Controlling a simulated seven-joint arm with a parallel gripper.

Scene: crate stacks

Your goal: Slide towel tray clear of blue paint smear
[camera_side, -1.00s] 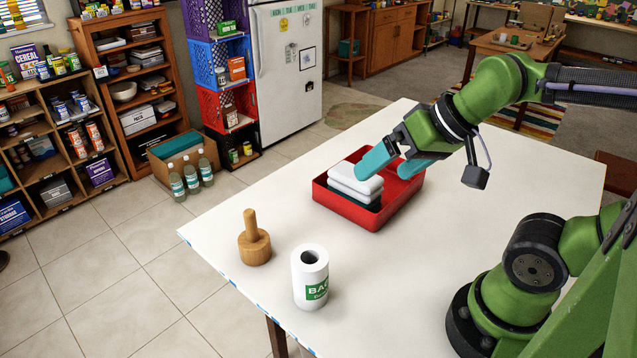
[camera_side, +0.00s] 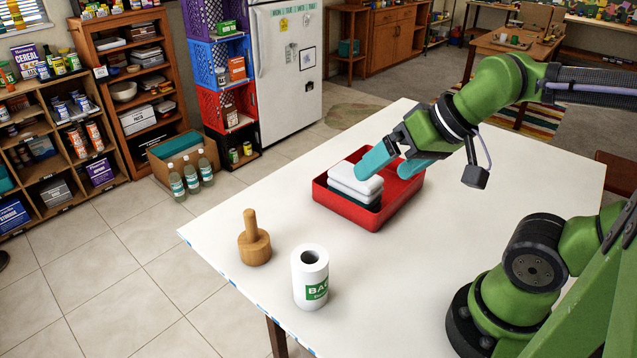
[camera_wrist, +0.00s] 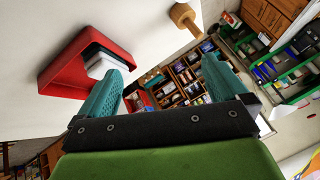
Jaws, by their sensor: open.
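A red towel tray (camera_side: 372,224) lies on the white table and holds a stack of folded towels (camera_side: 356,180), white above and dark below, in its left part. The tray (camera_wrist: 62,52) and towels (camera_wrist: 103,65) also show in the wrist view. My gripper (camera_side: 388,165) has teal fingers and is over the tray, one finger by the towels and the other toward the tray's right side. In the wrist view my gripper (camera_wrist: 170,85) is open with nothing between its fingers. I cannot tell whether a finger touches the tray or towels. No blue paint smear is clearly visible on the tabletop.
A wooden mallet-like object (camera_side: 254,240) stands near the table's left edge, with a white roll (camera_side: 310,277) with a green label to its right. Bluish marks (camera_side: 222,271) run along the table's front-left edge. Table surface around the tray is mostly clear.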

